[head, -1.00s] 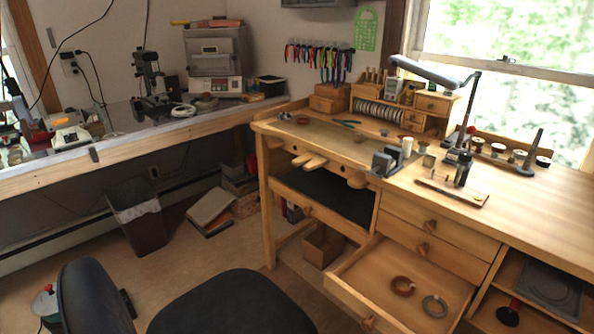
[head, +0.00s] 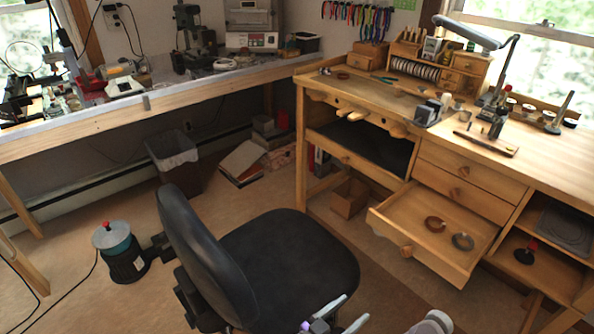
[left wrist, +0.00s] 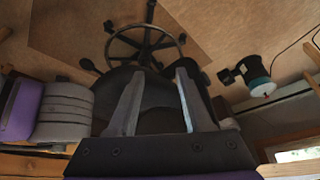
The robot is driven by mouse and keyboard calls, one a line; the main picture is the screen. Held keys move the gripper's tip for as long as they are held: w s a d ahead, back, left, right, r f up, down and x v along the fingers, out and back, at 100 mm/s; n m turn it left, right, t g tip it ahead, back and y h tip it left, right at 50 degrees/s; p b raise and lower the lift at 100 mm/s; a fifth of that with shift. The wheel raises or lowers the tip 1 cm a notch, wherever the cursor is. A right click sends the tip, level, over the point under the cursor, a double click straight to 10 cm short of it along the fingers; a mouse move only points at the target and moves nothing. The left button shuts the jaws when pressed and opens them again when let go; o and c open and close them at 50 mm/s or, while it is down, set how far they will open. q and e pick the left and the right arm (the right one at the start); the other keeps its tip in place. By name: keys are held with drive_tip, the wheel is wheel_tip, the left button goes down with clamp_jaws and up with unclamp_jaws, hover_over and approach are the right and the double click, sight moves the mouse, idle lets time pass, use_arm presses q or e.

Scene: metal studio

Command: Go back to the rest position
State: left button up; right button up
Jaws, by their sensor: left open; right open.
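My left gripper (left wrist: 159,73) shows in the left wrist view. Its two grey fingers are spread and empty, with the chair behind them. Most of both arms is out of view.
A black office chair (head: 285,255) stands close in front. A wooden workbench (head: 565,160) with an open drawer (head: 470,208) holding two rings is at right. A blue-topped canister (head: 122,262) and a bin (head: 178,165) stand at left. Some floor (head: 80,225) is clear.

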drive_tip(key=s+d+r+n+g+y+p, duration=0.5)
drive_tip(key=s+d+r+y+p, duration=0.1)
drive_tip(key=d+r+p, duration=0.35)
use_arm(q)
wheel_tip(320, 180, up, 20)
drive_tip(key=w+p, duration=0.2)
drive_tip(key=p, duration=0.5)
drive_tip(key=shift+d+r+t, duration=0.15)
drive_tip(key=shift+d+t, duration=0.15)
drive_tip(key=shift+t, duration=0.1)
use_arm(e)
drive_tip(key=s+a+r+n+y, duration=0.3)
drive_tip(key=s+r+y, duration=0.4)
drive_tip(key=r, duration=0.4)
drive_tip(key=shift+s+a+r+n, duration=0.25)
drive_tip(key=shift+s+n, duration=0.15)
drive_tip(key=shift+s, duration=0.2)
use_arm(q)
drive_tip(key=shift+w+d, duration=0.1)
drive_tip(key=shift+w, duration=0.05)
use_arm(e)
drive_tip(key=shift+d, duration=0.1)
